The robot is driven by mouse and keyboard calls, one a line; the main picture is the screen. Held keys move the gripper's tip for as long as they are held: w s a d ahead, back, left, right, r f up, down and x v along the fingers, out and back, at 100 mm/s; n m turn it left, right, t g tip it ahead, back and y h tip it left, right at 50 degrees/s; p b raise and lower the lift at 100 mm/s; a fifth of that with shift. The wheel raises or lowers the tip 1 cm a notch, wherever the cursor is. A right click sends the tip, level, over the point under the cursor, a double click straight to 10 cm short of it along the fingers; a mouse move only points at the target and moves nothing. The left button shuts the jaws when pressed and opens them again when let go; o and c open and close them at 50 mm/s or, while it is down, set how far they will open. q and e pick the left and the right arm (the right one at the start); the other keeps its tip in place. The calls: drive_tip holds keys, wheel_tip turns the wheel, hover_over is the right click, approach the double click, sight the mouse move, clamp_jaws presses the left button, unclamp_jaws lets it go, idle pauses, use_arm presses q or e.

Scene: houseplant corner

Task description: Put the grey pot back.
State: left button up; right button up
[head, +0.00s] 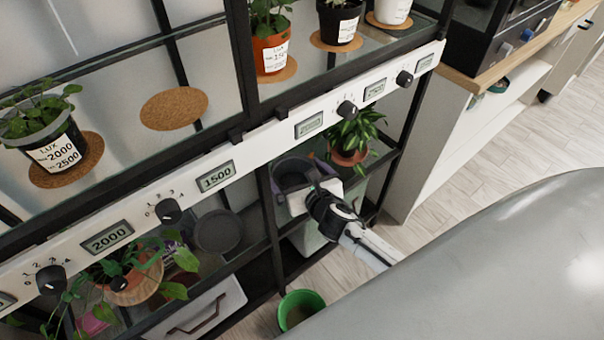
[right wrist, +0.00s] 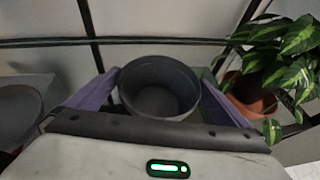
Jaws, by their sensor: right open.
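The grey pot (head: 291,172) is dark, round and empty, on the lower level of the rack beneath the white control rail. My right gripper (head: 303,171) reaches to it from the front. In the right wrist view the pot (right wrist: 160,80) stands upright with its open mouth in sight, between the two purple fingers of my right gripper (right wrist: 158,92). The jaws are open, one finger on each side of the pot. I cannot tell whether they touch it. The pot's base is hidden. An empty cork mat (head: 174,108) lies on the upper shelf. My left gripper is not in view.
A leafy plant in a terracotta pot (head: 350,150) stands close to the right of the gripper. Another dark round object (head: 217,231) is on the left. The control rail (head: 260,148) with knobs runs above. A green bucket (head: 300,308) stands on the floor.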

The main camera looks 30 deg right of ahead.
drive_tip(key=p+v, duration=0.3)
drive_tip(key=v, duration=0.9)
drive_tip(key=s+a+f+m+g+y, duration=0.2)
drive_tip(key=s+a+m, duration=0.3)
drive_tip(key=m, duration=1.1)
drive_tip(key=s+a+f+m+g+y, duration=0.2)
drive_tip(key=s+a+m, duration=0.4)
drive_tip(key=s+m, duration=0.4)
drive_tip(key=f+m, duration=0.1)
drive_tip(key=m, duration=0.5)
drive_tip(key=shift+g, duration=0.3)
